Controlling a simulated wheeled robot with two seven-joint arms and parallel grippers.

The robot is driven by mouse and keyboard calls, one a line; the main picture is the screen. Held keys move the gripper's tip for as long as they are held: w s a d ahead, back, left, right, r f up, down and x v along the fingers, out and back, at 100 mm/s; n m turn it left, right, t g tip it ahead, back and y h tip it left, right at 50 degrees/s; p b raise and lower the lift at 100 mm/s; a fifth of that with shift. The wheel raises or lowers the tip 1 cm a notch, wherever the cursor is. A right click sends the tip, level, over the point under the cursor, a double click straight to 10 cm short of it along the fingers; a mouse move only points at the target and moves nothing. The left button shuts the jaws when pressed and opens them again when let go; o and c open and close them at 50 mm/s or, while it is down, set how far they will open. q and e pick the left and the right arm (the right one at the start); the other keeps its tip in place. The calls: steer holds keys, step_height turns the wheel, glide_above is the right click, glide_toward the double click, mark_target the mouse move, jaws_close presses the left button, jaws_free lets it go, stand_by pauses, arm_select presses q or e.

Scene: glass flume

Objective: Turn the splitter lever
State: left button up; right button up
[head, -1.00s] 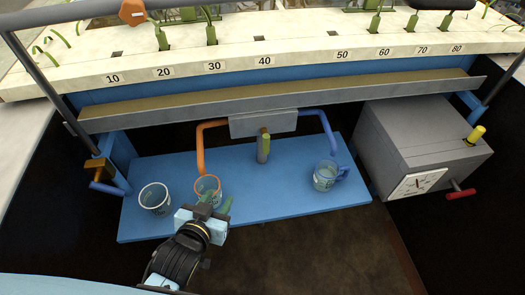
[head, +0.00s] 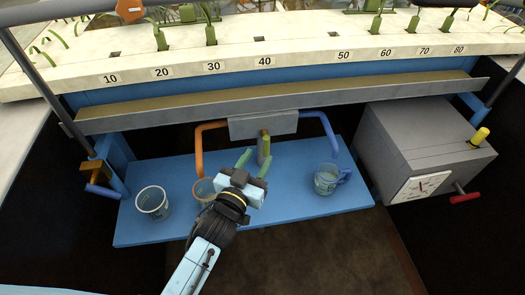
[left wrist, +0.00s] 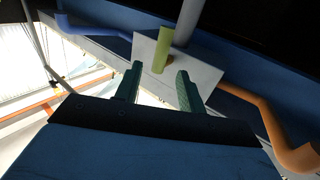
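The splitter lever (head: 264,143) is a short yellow-green handle on a grey post below the grey splitter box (head: 262,124). An orange pipe (head: 198,145) leaves the box on the left and a blue pipe (head: 329,135) on the right. My left gripper (head: 254,163) is open, its green fingers pointing up at the lever from just in front and below. In the left wrist view the lever (left wrist: 161,50) stands beyond and between the two fingertips (left wrist: 158,78); contact does not show. My right gripper is not in view.
A metal gutter (head: 370,92) runs above.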

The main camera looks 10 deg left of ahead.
mark_target(265, 146)
arm_select(q)
steer(key=shift+b+x, duration=0.3)
steer(key=shift+x, duration=1.8)
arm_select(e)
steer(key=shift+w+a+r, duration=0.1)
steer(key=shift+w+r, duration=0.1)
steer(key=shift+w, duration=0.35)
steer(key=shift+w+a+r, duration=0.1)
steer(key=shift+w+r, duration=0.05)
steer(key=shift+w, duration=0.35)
arm_select(q)
steer(key=shift+c, duration=0.3)
jaws_close()
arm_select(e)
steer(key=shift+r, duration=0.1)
